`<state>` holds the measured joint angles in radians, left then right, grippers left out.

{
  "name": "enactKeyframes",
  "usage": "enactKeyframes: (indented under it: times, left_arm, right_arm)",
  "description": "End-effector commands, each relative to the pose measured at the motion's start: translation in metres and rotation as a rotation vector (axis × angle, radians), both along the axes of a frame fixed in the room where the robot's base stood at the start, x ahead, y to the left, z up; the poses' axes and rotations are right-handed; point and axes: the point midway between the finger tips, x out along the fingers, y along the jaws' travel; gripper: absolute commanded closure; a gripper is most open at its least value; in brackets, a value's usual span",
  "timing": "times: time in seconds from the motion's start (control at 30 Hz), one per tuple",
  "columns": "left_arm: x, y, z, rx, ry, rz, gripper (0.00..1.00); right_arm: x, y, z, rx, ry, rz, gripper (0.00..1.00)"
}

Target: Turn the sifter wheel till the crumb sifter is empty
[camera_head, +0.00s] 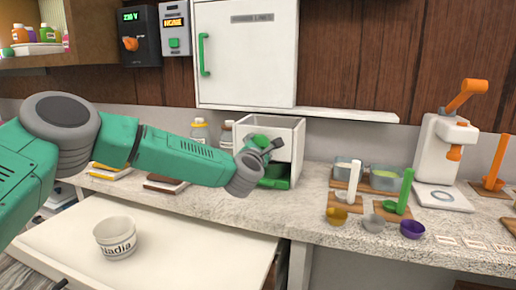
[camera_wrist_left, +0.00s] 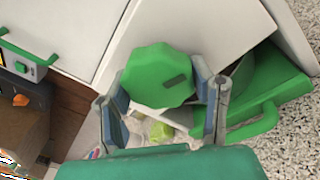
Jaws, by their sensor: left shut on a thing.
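The crumb sifter is a white box (camera_head: 291,137) on the counter, at the middle of the head view. It also shows in the wrist view (camera_wrist_left: 240,25). Its lobed green sifter wheel (camera_wrist_left: 157,76) is on the box's front, with a dark slot mark to the right of its middle. A green drawer (camera_head: 277,183) with a handle is at the bottom of the box. My left gripper (camera_head: 263,149) is shut on the wheel, one finger on each side of it in the wrist view (camera_wrist_left: 161,85). The crumbs inside the box cannot be seen. My right gripper is out of view.
A bowl marked "Nadia" (camera_head: 115,237) stands on a pale board at front left. Bottles (camera_head: 200,132) stand behind my left arm. Metal pans (camera_head: 384,179), small cups (camera_head: 411,229) and a white press (camera_head: 446,150) fill the right. A white cabinet (camera_head: 246,65) hangs above.

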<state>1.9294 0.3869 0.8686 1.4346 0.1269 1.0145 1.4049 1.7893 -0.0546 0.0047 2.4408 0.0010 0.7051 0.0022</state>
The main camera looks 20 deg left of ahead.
Motion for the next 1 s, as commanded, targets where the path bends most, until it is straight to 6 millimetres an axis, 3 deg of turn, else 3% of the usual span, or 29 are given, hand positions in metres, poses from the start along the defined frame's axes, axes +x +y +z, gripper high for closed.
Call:
enactKeyframes:
  times: [0.03, 0.67, 0.7, 0.73, 1.0]
  left_arm:
    - [0.0003, -0.0043, 0.0083, -0.001, -0.013, -0.007, 0.8]
    - [0.0, -0.0066, 0.0099, 0.001, -0.015, -0.009, 0.8]
    - [0.0, -0.0066, 0.0099, 0.001, -0.015, -0.009, 0.4]
    - [0.0, -0.0066, 0.0096, 0.001, -0.014, -0.008, 0.3]
    - [0.0011, -0.0008, 0.0031, -0.001, -0.005, -0.003, 0.29]
  right_arm:
    - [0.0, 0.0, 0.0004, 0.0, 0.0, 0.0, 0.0]
    - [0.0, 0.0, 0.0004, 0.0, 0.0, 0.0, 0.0]
    - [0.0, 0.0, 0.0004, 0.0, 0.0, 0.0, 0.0]
    - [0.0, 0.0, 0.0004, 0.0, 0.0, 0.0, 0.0]
    - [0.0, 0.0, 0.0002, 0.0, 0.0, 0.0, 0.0]
